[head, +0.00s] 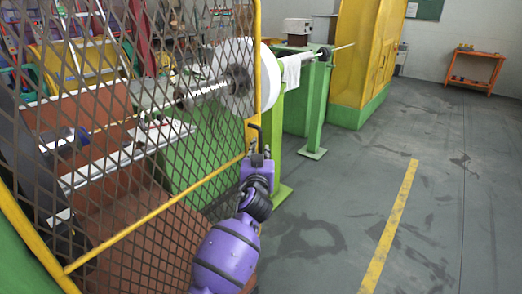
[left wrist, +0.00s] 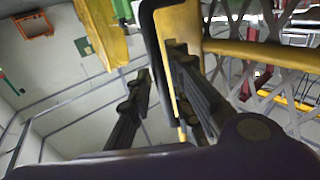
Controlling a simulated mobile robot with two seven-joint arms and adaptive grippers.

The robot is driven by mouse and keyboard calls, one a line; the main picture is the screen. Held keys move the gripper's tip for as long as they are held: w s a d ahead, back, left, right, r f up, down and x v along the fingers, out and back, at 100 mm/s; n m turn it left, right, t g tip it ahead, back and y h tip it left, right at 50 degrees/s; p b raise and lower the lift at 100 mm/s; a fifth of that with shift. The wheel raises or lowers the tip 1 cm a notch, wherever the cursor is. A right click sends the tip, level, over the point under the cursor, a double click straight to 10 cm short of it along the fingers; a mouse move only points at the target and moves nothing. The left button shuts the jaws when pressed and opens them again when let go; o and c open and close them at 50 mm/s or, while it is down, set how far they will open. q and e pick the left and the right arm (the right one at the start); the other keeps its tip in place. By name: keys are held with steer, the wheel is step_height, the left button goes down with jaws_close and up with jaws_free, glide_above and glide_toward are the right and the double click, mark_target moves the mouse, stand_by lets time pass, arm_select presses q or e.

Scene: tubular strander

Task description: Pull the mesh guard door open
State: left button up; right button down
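The mesh guard door (head: 130,130) is a diamond wire mesh in a yellow frame, filling the left of the head view. Its black bar handle (head: 258,133) sits on the upright yellow edge. My left gripper (head: 258,153) is at this handle, at the end of my purple arm. In the left wrist view, the two dark fingers (left wrist: 158,62) stand apart, with the black handle (left wrist: 152,40) between their tips. The right finger lies close to the yellow frame; whether either finger touches the handle is not clear. My right gripper is out of view.
Behind the mesh is machinery with a large white disc (head: 268,80) and a metal shaft. A green stand (head: 315,110) and a yellow cabinet (head: 365,50) are beyond the door edge. Open grey floor with a yellow line (head: 390,225) lies to the right.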

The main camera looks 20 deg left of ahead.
arm_select(q)
steer(key=shift+w+a, duration=0.2)
steer(key=shift+w, duration=0.3)
jaws_close()
steer(key=shift+d, duration=0.15)
